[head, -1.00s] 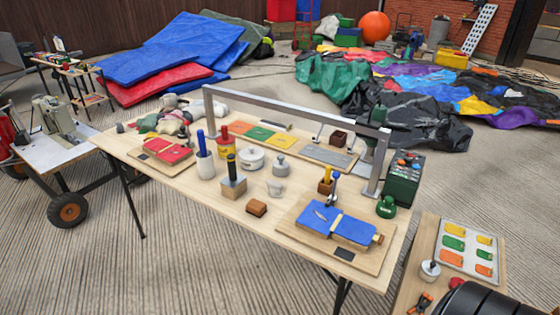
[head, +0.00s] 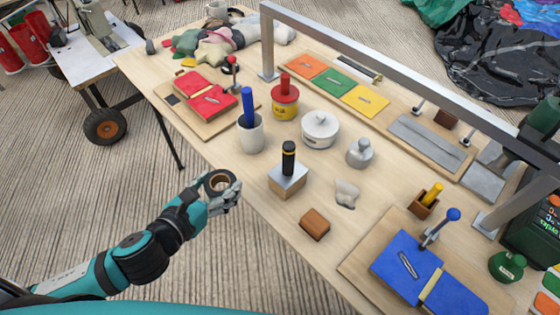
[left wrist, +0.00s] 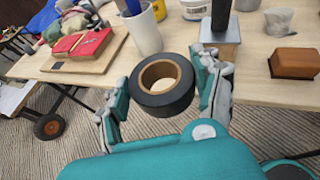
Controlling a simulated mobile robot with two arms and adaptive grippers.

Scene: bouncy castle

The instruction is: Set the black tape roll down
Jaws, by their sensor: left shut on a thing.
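The black tape roll (head: 219,182) has a brown cardboard core. My left gripper (head: 226,190) is shut on it, just off the near edge of the wooden table (head: 185,132). In the left wrist view the tape roll (left wrist: 162,86) sits between the two fingers of my left gripper (left wrist: 162,100), its round opening facing the camera. The floor shows below it and the table edge lies beyond it. My right gripper is not in view.
Near the edge stand a white cup (head: 251,137) with a blue handle, a block with a black handle (head: 288,178) and a brown block (head: 314,224). A metal frame (head: 400,78) spans the table. Some bare wood lies between the cup and the red cloth board (head: 207,122).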

